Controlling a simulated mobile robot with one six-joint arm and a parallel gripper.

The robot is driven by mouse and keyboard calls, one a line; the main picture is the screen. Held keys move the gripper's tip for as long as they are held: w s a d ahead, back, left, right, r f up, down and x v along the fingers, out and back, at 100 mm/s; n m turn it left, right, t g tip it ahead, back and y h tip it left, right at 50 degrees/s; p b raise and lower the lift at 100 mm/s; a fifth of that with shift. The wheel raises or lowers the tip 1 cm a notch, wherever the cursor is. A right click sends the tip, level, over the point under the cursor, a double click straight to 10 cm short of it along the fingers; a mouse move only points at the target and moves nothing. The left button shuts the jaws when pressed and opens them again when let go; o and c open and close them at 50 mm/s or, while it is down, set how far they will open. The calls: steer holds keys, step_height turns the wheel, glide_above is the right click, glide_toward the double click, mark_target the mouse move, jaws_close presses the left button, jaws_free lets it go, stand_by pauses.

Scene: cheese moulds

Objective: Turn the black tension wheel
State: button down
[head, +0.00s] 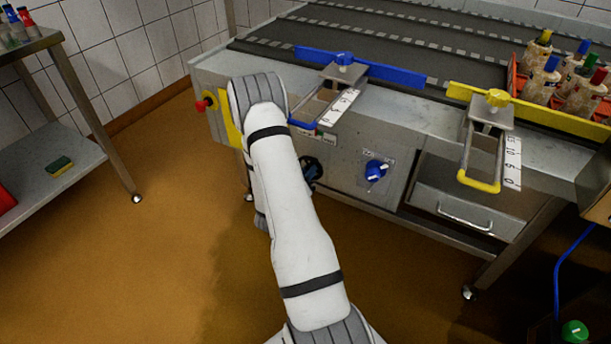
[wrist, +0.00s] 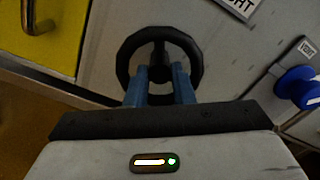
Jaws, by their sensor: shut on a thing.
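The black tension wheel (wrist: 124,60) is on the grey front panel of the machine in the wrist view, seen face-on with a spoke running up to its rim. My gripper (wrist: 160,72) reaches the wheel with its two blue fingers, one on either side of the hub and spoke, and is shut on it. The lower part of the wheel is partly hidden behind the fingers. In the head view only part of the dark wheel (head: 313,168) shows beside my arm, and my gripper is mostly hidden there.
A blue knob (wrist: 298,88) sits right of the wheel; it also shows in the head view (head: 376,170). A yellow panel (wrist: 52,38) with a handle is at left. A red button (head: 202,105) sticks out at the machine's left end. A drawer handle (head: 464,216) protrudes further right.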

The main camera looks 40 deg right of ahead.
steer(key=shift+s+d+r+m+b, duration=0.1)
steer(key=shift+m+b, duration=0.05)
steer(key=shift+m, duration=0.5)
steer(key=shift+s+d+r+m+b, duration=0.1)
steer(key=shift+m+b, duration=0.05)
steer(key=shift+m, duration=0.5)
steer(key=shift+m+b, duration=0.3)
steer(key=shift+m, duration=0.6)
steer(key=c, duration=1.5)
jaws_free()
steer(key=shift+a, duration=0.1)
steer(key=p+v, duration=0.1)
steer(key=v, duration=0.6)
steer(key=shift+a+p, duration=0.4)
